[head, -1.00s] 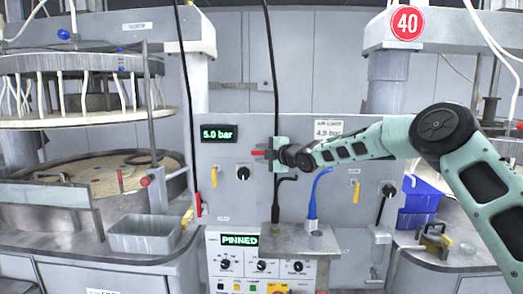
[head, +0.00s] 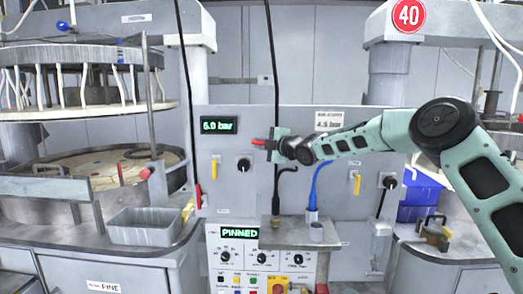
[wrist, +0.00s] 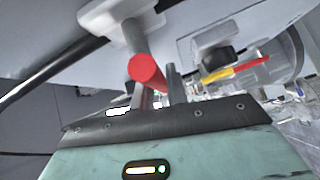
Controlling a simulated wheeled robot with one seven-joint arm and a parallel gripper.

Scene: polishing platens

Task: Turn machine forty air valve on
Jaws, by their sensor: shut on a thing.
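The sign for machine forty (head: 408,16) is a red disc with "40" on the column at upper right. My gripper (head: 266,145) is in front of the grey panel between the machines, beside the black hanging hose. It is shut on a red handle (head: 259,142), whose end points left. In the wrist view the round red end (wrist: 147,70) shows by my fingers (wrist: 155,95), below a white fitting (wrist: 118,18). A yellow lever (head: 356,182) hangs down at the panel's right, and another (head: 215,167) at its left.
A green display (head: 219,125) seems to read 5.0 bar; a plate (head: 328,122) is at the right. Below are a blue hose (head: 315,190), a small grey shelf (head: 290,232) and a display reading PINNED (head: 239,233). A grey tray (head: 143,225) stands at left.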

